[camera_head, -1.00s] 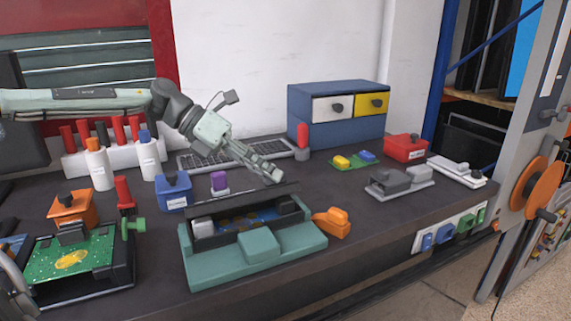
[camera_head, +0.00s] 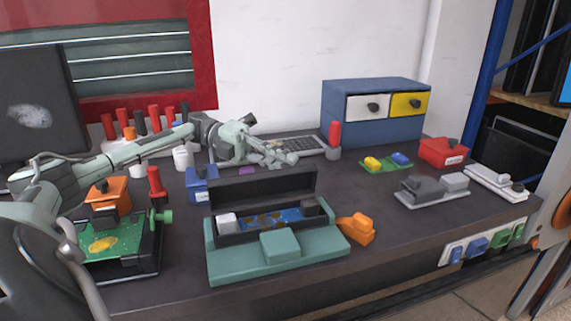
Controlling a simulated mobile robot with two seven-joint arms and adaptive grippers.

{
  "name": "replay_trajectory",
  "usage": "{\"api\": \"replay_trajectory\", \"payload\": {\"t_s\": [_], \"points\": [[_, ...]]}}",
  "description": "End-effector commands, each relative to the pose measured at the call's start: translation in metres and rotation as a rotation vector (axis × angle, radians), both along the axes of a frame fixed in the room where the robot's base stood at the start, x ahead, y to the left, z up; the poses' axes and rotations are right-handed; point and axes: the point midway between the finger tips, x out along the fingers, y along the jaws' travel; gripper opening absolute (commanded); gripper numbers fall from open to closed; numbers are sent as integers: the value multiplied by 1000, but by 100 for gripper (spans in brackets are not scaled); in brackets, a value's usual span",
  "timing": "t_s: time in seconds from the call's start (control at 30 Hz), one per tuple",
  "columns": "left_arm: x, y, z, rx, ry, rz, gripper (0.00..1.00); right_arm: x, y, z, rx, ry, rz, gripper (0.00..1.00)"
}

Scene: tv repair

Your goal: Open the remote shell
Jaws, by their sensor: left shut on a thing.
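The dark remote shell (camera_head: 262,186) sits in a teal fixture (camera_head: 280,247) on the bench. Its lid stands up along the back, and the open front shows a blue board with gold pads (camera_head: 270,219) inside. My left gripper (camera_head: 288,160) is behind the top edge of the lid, its fingers closed; it appears shut on the lid, though the lid hides the exact contact. My right gripper does not show.
A purple piece (camera_head: 262,170) shows partly behind the lid. A blue bin (camera_head: 200,185) stands left of the fixture, and an orange piece (camera_head: 357,230) lies at its right. A grey device (camera_head: 432,190) is farther right. The bench between them is clear.

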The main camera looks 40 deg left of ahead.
Motion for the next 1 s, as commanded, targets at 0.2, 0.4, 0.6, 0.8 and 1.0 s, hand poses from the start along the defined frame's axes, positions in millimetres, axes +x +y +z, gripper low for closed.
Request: {"api": "replay_trajectory", "payload": {"t_s": [0.2, 0.4, 0.6, 0.8, 1.0], "points": [[4, 5, -4, -70, 40, 4, 0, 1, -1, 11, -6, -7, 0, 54], [4, 7, -5, -93, 57, 4, 0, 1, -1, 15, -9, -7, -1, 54], [4, 8, -5, -95, 59, 4, 0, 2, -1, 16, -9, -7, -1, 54], [4, 8, -5, -94, 58, 4, 13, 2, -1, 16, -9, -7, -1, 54], [4, 7, -5, -95, 58, 4, 33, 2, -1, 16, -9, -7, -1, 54]]}}
